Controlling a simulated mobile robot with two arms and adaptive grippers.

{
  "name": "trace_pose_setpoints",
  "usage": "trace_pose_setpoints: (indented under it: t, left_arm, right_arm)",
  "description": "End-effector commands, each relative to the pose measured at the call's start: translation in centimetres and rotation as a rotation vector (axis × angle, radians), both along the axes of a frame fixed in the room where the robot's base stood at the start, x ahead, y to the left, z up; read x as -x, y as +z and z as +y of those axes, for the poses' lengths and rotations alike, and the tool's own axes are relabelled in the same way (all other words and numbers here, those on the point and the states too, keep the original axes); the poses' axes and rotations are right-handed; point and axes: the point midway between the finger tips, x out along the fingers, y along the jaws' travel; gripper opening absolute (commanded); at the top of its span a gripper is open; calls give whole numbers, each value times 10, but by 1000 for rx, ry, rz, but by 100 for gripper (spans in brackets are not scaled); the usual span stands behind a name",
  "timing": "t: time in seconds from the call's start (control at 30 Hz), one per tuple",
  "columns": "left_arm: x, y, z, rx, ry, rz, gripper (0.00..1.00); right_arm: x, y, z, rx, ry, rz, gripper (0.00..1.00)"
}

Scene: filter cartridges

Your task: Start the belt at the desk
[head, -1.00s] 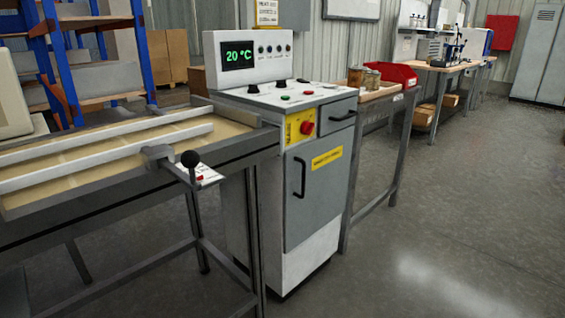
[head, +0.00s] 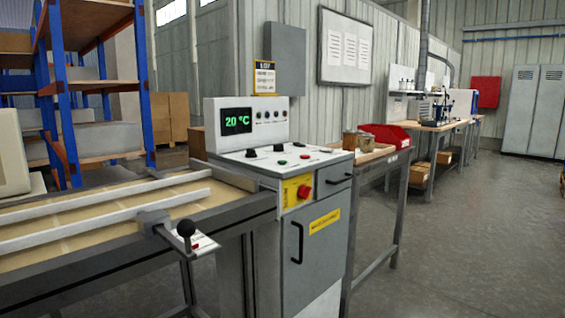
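The belt (head: 105,220) is a tan surface with white guide rails on a grey frame, at the left of the head view. The control desk (head: 325,243) stands at its right end, a white and grey cabinet. Its display (head: 237,121) reads 20 °C in green. On its sloped top are black knobs, a green button (head: 282,162) and a red button (head: 305,156). A red knob (head: 304,191) sits on a yellow plate at the front. A lever with a black ball (head: 186,229) stands at the belt's near side. Neither gripper is in view.
A side table (head: 375,158) with a red bin (head: 385,135) and jars stands right of the desk. Blue shelving (head: 62,90) is behind the belt. A workbench (head: 437,127) and lockers (head: 535,110) are farther back. The floor (head: 460,240) at the right is clear.

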Motion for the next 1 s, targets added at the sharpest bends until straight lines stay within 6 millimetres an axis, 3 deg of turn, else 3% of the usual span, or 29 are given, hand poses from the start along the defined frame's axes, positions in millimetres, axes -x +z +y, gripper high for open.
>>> trace_pose_setpoints:
  t: [0.07,0.3,1.0]
  left_arm:
    - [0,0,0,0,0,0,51]
    - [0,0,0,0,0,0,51]
    - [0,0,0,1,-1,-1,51]
  right_arm:
    - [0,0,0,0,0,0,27]
    - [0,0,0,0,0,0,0]
    - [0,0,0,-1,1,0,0]
